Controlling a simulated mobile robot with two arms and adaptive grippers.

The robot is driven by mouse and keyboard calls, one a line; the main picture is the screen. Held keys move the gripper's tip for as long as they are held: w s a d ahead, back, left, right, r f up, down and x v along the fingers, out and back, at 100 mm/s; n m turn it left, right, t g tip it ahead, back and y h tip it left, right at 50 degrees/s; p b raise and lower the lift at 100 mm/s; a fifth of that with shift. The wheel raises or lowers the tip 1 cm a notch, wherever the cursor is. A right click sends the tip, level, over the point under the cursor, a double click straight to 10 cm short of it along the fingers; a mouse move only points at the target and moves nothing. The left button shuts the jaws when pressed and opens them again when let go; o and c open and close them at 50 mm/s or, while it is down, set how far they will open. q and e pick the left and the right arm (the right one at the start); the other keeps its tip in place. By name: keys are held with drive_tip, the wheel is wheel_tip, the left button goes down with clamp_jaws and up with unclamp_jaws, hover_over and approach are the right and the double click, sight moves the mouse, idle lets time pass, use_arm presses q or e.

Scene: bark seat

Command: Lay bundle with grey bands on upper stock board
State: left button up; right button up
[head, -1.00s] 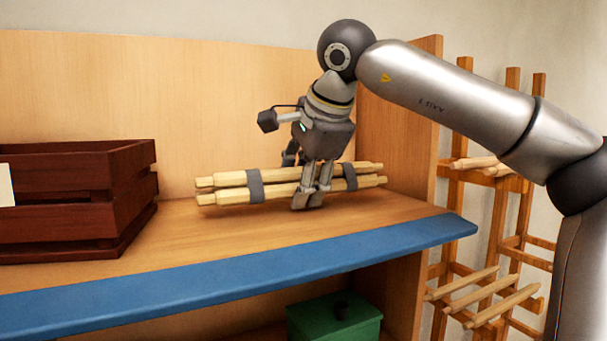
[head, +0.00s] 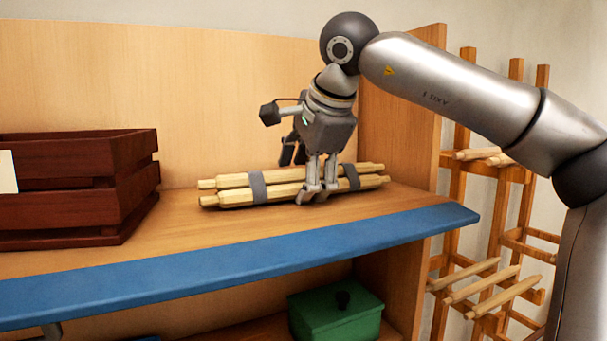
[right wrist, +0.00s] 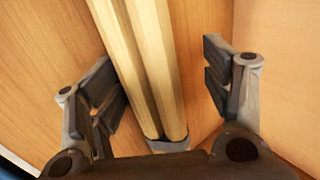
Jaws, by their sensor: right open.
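The bundle of pale wooden rods with grey bands (head: 234,195) lies on the upper stock board (head: 130,260), the wooden shelf with a blue front edge. It lies lengthwise, left to right. My right gripper (head: 303,172) is over the middle of the bundle, pointing down, its near finger in front of the rods. In the right wrist view the bundle (right wrist: 148,60) runs between the two open fingers of the gripper (right wrist: 162,82), with a gap on each side. One grey band (right wrist: 168,145) shows low there. My left gripper is not in view.
A dark red slatted crate (head: 75,190) stands left of the bundle. A wooden side wall (head: 400,120) closes the shelf on the right. A green lidded box (head: 335,318) sits below. A wooden rack with rods (head: 490,270) stands at the right.

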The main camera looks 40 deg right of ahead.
drive_tip(key=v, duration=1.2)
drive_tip(key=shift+d, duration=0.1)
